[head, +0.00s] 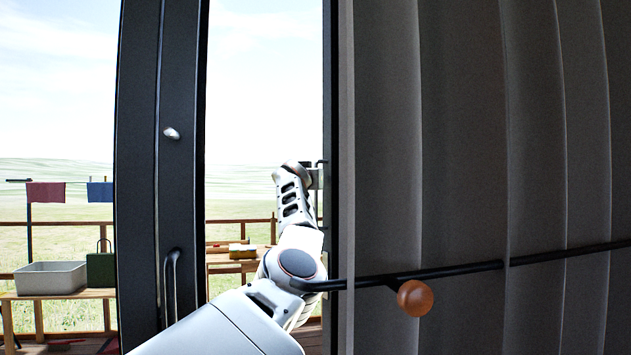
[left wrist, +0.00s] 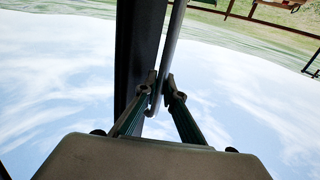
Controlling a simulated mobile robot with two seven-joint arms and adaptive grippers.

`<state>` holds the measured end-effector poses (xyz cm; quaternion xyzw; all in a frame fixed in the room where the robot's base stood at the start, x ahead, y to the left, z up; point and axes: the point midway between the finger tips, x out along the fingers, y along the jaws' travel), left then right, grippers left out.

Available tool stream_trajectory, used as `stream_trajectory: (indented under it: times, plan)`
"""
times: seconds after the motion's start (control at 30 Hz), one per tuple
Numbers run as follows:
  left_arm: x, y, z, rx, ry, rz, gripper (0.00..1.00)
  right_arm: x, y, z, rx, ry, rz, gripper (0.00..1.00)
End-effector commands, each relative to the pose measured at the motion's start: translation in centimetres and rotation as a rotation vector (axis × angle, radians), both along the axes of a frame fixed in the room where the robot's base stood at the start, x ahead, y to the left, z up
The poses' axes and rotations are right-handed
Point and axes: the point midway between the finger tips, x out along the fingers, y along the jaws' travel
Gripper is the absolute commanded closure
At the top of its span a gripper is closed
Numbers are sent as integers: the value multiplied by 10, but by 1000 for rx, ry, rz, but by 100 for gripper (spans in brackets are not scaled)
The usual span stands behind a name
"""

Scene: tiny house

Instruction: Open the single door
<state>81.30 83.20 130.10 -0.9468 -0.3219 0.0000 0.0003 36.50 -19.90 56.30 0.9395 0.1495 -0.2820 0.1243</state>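A dark upright door edge (head: 331,80) stands right of the middle in the head view, with a bracket-like handle (head: 320,163) on its left side. My left gripper (head: 314,178) is up against this handle, partly hidden by its own wrist. In the left wrist view, the fingers of my left gripper (left wrist: 160,88) are closed in on both sides of a grey handle bar (left wrist: 174,38), near its curved end. A dark door frame (left wrist: 139,40) runs behind the bar. My right gripper is not in view.
A dark upright frame (head: 137,180) at the left carries a small knob (head: 171,133) and a curved handle (head: 171,285). Outside are a railing, bench and grey tub (head: 50,279).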

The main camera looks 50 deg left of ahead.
Motion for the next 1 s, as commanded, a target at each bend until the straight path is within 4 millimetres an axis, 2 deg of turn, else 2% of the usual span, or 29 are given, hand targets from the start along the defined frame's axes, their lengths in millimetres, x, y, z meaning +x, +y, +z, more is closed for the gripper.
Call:
stream_trajectory:
  times: [0.03, 0.07, 0.37, 0.53, 0.77, 1.0]
  plan:
    - [1, -1, -2, -1, 3, -2, 79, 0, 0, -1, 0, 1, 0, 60]
    - [1, -1, -2, -1, 3, -2, 75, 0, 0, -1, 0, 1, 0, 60]
    - [1, -1, 0, -1, 1, -2, 75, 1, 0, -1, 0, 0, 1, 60]
    - [-6, 1, -1, -4, 3, 2, 75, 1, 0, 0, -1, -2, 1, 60]
    - [-32, 3, -4, -11, 8, 15, 75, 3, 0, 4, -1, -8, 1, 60]
    - [-64, -2, -3, -7, 8, 23, 75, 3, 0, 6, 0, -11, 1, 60]
